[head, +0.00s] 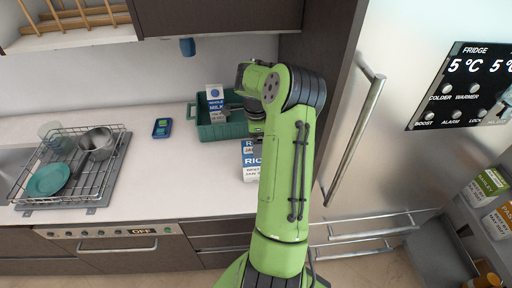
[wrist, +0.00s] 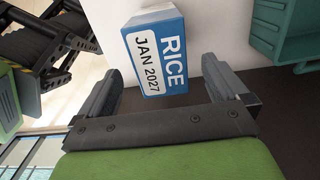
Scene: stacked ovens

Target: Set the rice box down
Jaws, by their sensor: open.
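The rice box (head: 250,172), white and blue with "RICE" lettering, is at the right end of the white counter, partly hidden behind my arm. In the wrist view the rice box (wrist: 157,50) shows its blue face with "JAN 2027", just beyond and between the fingertips. My gripper (wrist: 165,72) is open, with a finger to each side of the box and a visible gap. In the head view my arm mostly hides the gripper.
A teal crate (head: 216,132) with a milk carton (head: 215,98) stands behind the box. A dish rack (head: 75,165) and a small blue device (head: 162,128) are to the left, with clear counter (head: 180,185) between. The fridge (head: 400,140) closes off the right side.

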